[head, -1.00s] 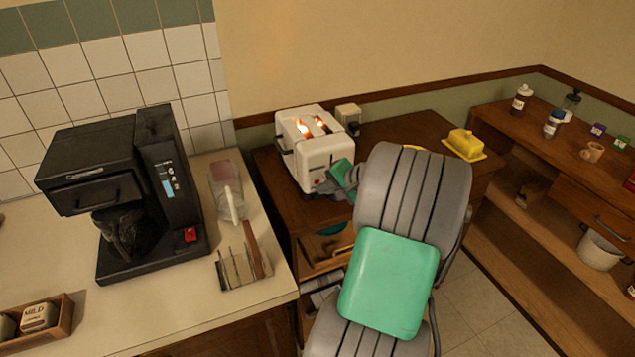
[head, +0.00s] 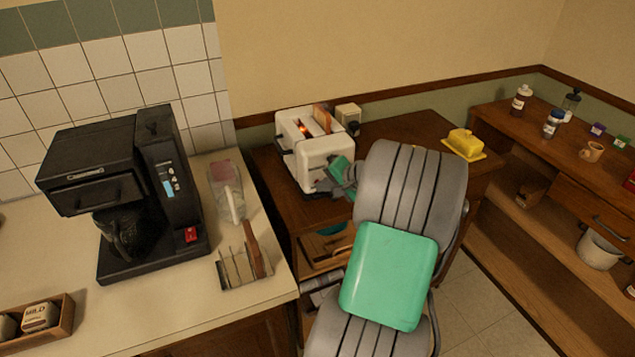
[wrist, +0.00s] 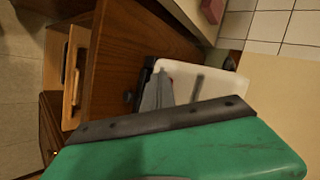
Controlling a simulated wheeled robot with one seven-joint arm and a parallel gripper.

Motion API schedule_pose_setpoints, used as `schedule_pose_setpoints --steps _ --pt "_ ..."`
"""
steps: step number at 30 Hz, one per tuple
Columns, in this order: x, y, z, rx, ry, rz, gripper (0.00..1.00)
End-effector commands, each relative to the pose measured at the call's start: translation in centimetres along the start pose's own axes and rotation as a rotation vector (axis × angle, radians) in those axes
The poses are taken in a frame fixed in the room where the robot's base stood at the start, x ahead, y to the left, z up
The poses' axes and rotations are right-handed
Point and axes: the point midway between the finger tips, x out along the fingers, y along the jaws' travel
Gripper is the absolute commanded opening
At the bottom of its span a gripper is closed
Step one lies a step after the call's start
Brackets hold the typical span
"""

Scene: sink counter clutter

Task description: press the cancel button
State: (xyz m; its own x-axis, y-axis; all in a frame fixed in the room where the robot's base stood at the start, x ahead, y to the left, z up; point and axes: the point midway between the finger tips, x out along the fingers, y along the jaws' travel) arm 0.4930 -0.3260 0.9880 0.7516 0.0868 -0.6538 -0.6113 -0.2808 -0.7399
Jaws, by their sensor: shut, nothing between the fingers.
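The white toaster (head: 312,164) stands on the brown wooden cabinet, left of my arm. A brown slice of toast (head: 322,116) sticks up from its right slot, and an orange glow shows in the left slot. My gripper (head: 334,187) is shut and empty, at the lower right of the toaster's front face; whether it touches cannot be told. The cancel button cannot be made out; my gripper covers part of that face. The wrist view shows the pale toaster (wrist: 222,82) beyond my grey shut fingers (wrist: 161,80).
A black coffee maker (head: 125,195) with a red switch and a toast rack (head: 243,268) stand on the left counter. A small beige box (head: 348,115) is behind the toaster. A yellow butter dish (head: 464,144) sits to the right, with bare wood between.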

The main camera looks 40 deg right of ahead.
Motion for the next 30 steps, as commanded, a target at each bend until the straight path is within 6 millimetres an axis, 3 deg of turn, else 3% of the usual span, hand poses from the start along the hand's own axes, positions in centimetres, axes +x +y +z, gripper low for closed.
schedule_pose_setpoints --steps 30 --pt "-1.6 1.1 1.1 0.002 0.001 0.0 0.0"
